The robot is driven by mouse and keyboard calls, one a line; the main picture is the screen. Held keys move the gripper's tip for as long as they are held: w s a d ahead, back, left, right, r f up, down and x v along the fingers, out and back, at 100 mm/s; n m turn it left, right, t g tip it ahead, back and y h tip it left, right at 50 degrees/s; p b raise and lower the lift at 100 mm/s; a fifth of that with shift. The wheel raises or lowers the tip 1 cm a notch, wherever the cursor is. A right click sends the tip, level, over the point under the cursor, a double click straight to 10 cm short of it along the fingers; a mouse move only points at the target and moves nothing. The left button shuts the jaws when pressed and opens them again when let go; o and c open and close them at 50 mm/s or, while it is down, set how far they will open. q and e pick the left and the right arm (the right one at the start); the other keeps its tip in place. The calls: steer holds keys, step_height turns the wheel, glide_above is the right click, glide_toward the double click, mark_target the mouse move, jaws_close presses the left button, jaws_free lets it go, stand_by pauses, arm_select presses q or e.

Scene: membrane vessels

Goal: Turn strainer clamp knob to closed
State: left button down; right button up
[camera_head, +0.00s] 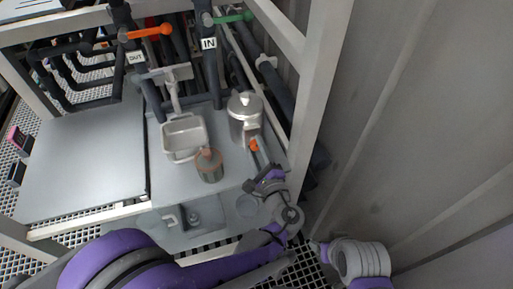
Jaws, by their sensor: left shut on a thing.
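The strainer (244,118) is a shiny metal vessel with a rounded lid, standing upright at the right end of the grey bench. A small orange part, which looks like the clamp knob (254,145), shows at its lower front. My left gripper (259,160) reaches up to it from the front right. Its jaws are shut on what looks like this knob. The fingers hide part of the contact, and the knob's exact turn angle is too small to read. My right gripper is out of view; only part of my right arm shows at the bottom right.
A grey square container (184,137) and an orange-topped jar (209,164) stand left of the strainer. Pipes labelled OUT and IN, with an orange handle (146,31) and a green handle (233,17), rise behind. A frame post (318,85) stands close on the right.

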arm_select(q)
steer(key=shift+c, duration=2.2)
jaws_free()
steer(key=shift+w, duration=0.1)
steer(key=v, duration=1.1)
